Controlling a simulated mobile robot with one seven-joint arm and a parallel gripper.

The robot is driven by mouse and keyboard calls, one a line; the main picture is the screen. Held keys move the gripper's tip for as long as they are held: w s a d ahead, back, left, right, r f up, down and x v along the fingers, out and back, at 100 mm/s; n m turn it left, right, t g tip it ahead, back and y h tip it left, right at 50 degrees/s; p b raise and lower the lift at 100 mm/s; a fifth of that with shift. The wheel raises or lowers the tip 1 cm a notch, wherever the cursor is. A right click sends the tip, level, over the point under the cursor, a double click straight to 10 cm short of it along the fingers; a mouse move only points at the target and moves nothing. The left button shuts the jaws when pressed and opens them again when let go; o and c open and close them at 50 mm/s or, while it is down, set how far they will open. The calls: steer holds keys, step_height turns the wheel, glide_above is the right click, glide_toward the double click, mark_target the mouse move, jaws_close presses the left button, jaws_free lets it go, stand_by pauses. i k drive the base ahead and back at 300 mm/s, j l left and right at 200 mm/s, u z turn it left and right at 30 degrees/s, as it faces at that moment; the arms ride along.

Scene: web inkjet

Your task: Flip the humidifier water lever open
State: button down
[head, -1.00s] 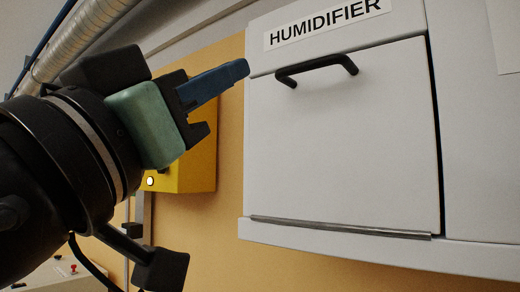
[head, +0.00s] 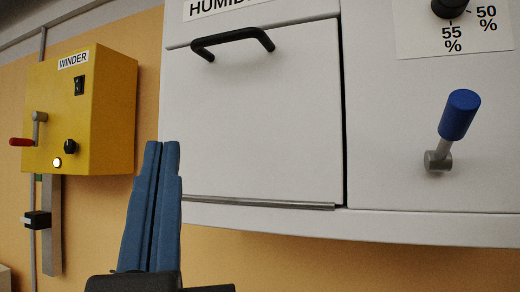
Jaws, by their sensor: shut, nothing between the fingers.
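The humidifier (head: 265,130) is a pale grey cabinet on the wall, with part of its label (head: 222,6) in the head view. Its water lever is a grey stem with a blue grip (head: 460,115) at the right, on the panel right of the door. The lever tilts up and slightly right from its grey pivot (head: 437,160). My gripper (head: 162,146) is at the lower left, its two blue fingers pointing up and pressed together, empty. It is well left of the lever and below it, in front of the cabinet's lower left corner.
A black door handle (head: 233,40) juts out at the top of the humidifier door. A black knob (head: 449,7) with percent marks sits above the lever. The yellow winder box (head: 85,115) with a red-handled crank (head: 22,142) is at the left. The space before the panel looks clear.

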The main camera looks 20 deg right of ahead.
mark_target(462, 106)
steer(key=i+j, duration=0.3)
steer(key=j, duration=0.15)
steer(key=i+j, duration=0.25)
steer(key=j, duration=0.2)
steer(key=i+j, duration=0.3)
steer(key=j, duration=0.15)
steer(key=i+j+z, duration=0.1)
steer(key=z, duration=0.35)
steer(key=j+z, duration=0.2)
steer(key=z, duration=0.25)
steer(key=j+z, duration=0.2)
steer(key=z, duration=1.6)
steer(key=i+j, duration=0.05)
